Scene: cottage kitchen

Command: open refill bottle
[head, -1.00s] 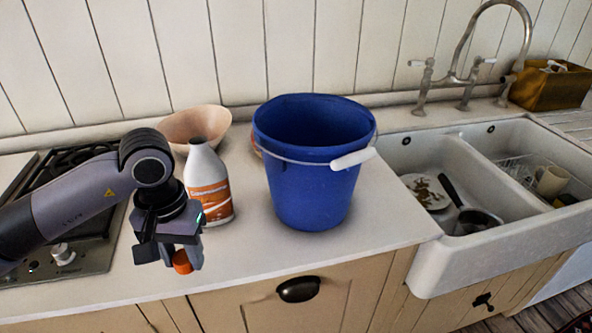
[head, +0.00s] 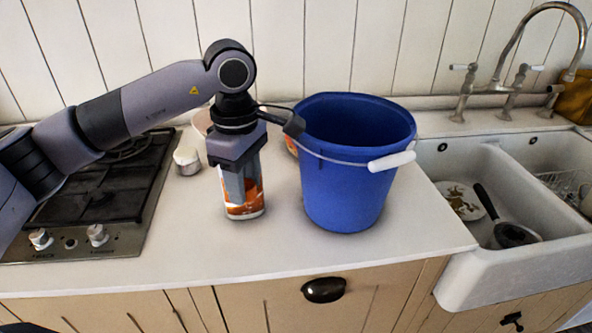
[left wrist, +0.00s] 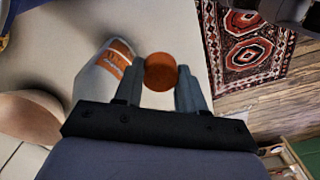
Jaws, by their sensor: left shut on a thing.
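The refill bottle (head: 246,207) is white with an orange label and stands upright on the counter, left of the blue bucket. My left gripper (head: 241,186) hangs in front of it and hides its upper part in the head view. In the left wrist view the left gripper (left wrist: 160,85) is shut on the orange cap (left wrist: 160,71). The cap is apart from the bottle (left wrist: 108,62), which shows beside the left finger; its neck is hidden. The cap cannot be made out in the head view. My right gripper is not in view.
The blue bucket (head: 345,190) stands close on the right, its handle hanging in front. A pale bowl (head: 201,121) is behind the gripper, a small white pot (head: 187,160) to the left. The hob (head: 100,185) is further left, the sink (head: 465,215) right. The front counter is clear.

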